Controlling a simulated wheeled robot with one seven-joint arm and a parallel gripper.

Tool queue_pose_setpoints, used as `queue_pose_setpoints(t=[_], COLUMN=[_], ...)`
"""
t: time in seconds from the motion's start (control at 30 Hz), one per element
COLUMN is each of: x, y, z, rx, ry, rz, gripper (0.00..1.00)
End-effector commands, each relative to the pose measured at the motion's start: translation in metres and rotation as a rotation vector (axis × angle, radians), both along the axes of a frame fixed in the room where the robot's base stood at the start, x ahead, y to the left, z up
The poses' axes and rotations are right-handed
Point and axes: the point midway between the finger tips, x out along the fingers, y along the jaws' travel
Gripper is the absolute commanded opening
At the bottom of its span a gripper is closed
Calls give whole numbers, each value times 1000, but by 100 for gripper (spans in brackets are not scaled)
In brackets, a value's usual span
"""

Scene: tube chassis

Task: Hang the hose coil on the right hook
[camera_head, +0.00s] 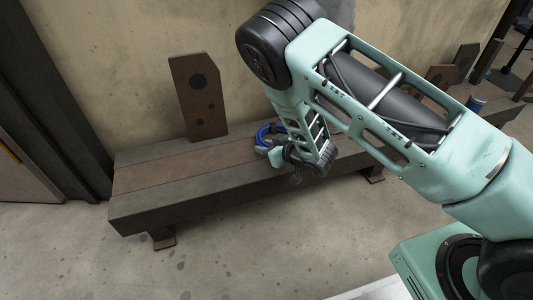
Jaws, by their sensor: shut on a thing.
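The hose coil (264,131) shows as a small blue loop beside the end of my arm, above the bench's top. The arm's last link hides part of it. My gripper (275,153) is at the lower edge of the coil and is shut on it. Its fingers are small here and partly hidden by the wrist. I cannot make out whether the coil touches the bench or the wall. I cannot make out the right hook in this view.
A long, low bench (180,205) runs along the beige wall. A brown plate with dark round holes (190,88) stands on it at the left. The floor in front is clear.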

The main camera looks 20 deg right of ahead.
Motion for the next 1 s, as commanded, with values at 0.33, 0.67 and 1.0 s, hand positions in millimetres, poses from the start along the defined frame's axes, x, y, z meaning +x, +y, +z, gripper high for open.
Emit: queue_pose_setpoints(t=[0.33, 0.67, 1.0], x=[0, 0, -21], y=[-1, 0, -14], z=[-9, -9, 8], rx=[0, 0, 1], ry=[1, -1, 3], rz=[-1, -1, -4], gripper=[47, 49, 49])
